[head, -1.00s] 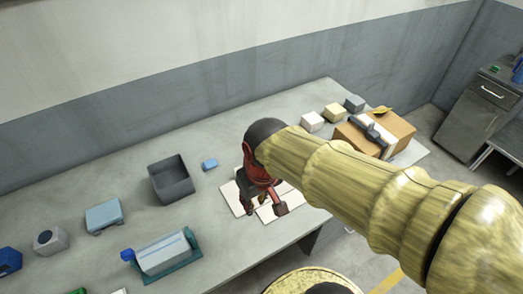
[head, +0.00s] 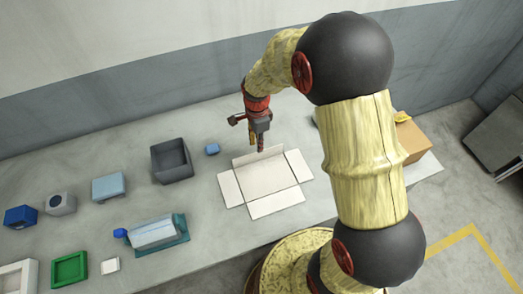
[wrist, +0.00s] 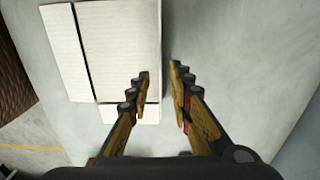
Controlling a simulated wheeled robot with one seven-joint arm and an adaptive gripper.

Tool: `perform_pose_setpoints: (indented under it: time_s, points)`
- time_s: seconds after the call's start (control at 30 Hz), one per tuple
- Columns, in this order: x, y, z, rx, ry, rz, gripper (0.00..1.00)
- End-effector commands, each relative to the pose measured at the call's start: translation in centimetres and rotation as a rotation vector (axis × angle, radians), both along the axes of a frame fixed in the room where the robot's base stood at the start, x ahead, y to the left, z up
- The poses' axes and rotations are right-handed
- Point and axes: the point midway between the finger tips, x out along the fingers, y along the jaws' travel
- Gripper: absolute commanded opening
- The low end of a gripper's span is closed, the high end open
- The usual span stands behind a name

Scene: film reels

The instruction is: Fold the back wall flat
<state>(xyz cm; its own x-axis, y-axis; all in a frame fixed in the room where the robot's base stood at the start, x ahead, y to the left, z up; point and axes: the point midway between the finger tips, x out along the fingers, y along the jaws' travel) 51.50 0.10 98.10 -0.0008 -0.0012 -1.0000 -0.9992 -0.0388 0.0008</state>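The white card box (head: 268,180) lies opened out on the table in the head view. Its left, right and front walls lie flat around the base. The back wall (head: 245,163) appears to stand up or lean along the far edge; its exact tilt is unclear. My gripper (head: 261,150) hangs over or just behind the back wall, pointing down, and contact cannot be told. In the wrist view, white panels with dark crease lines (wrist: 118,45) fill the upper left.
A dark grey open bin (head: 171,160) and a small blue block (head: 212,149) stand left of the box. A blue-grey machine (head: 155,232) stands front left. A brown carton (head: 412,140) shows at right, partly behind my arm. Bare table lies behind the box.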

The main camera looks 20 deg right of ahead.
Motion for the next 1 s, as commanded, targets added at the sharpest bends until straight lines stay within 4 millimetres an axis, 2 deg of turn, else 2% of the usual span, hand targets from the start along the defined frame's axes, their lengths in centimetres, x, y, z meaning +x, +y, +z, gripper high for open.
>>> perform_pose_setpoints:
  time_s: [0.17, 0.4, 0.6, 0.73, 1.0]
  points:
    - [0.0, 0.0, -0.9, 0.0, 0.001, -0.039, 0.21]
    - [0.0, 0.0, -4.6, 0.0, 0.002, -0.037, 0.21]
    - [0.0, 0.0, -6.9, 0.0, 0.0, -0.036, 0.21]
    - [0.0, 0.0, -7.6, 0.0, -0.001, -0.036, 0.21]
    - [0.0, 0.0, -7.7, 0.0, -0.002, -0.035, 0.21]
